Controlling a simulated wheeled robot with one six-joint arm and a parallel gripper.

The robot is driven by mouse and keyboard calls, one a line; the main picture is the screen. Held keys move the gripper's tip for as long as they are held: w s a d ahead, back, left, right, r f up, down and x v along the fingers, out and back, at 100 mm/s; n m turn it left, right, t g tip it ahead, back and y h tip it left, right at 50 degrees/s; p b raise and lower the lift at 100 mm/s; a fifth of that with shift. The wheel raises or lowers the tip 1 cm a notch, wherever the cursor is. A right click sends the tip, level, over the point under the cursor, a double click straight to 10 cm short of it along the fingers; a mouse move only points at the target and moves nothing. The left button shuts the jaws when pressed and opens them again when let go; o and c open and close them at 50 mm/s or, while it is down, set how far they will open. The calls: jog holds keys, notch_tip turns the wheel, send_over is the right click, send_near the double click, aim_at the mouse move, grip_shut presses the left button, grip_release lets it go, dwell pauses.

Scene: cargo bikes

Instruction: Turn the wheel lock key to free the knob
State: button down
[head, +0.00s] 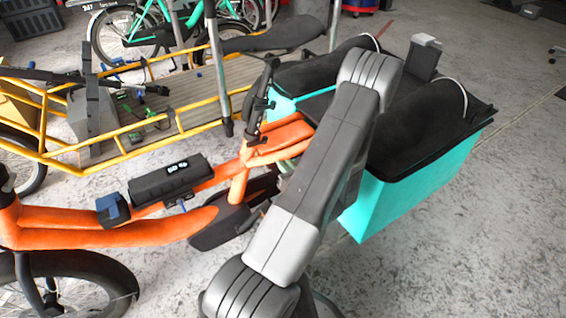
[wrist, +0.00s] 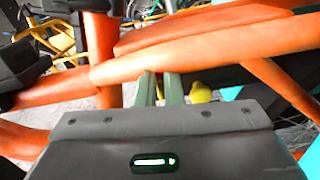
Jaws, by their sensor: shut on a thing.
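In the wrist view, my gripper (wrist: 159,80) has its two pale green fingers close together beneath the orange frame tube (wrist: 200,62). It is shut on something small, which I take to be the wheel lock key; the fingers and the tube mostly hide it. A small yellow piece (wrist: 201,93) shows just right of the fingers; I cannot tell whether it is the knob. In the head view my grey arm reaches to the rear of the orange bike (head: 240,180) and covers the lock area, so neither key nor knob can be made out there.
The teal cargo box (head: 400,200) with its black cover (head: 425,125) stands right behind my arm. A black battery (head: 167,180) sits on the orange frame. A yellow cargo bike (head: 120,135) stands behind. Bare concrete floor (head: 480,260) is free at the right.

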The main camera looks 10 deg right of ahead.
jog(key=m+p, duration=0.1)
jog(key=m, duration=0.1)
jog(key=m+p, duration=0.1)
jog(key=m, duration=0.2)
jog(key=m+p, duration=0.1)
jog(key=m, duration=0.2)
jog(key=shift+w+d+f, duration=0.1)
jog(key=shift+w+d, duration=0.05)
jog(key=shift+d, duration=0.2)
jog(key=shift+d+f+m+p, duration=0.2)
jog(key=shift+m+p, duration=0.5)
jog(key=shift+m, duration=1.35)
jog(key=shift+a+f+m+p, duration=0.2)
jog(key=shift+m+p, duration=0.5)
jog(key=shift+m, duration=1.35)
jog(key=shift+d+f, duration=0.1)
jog(key=shift+d, duration=0.05)
jog(key=c, duration=1.6)
grip_release()
jog(key=shift+o, duration=0.2)
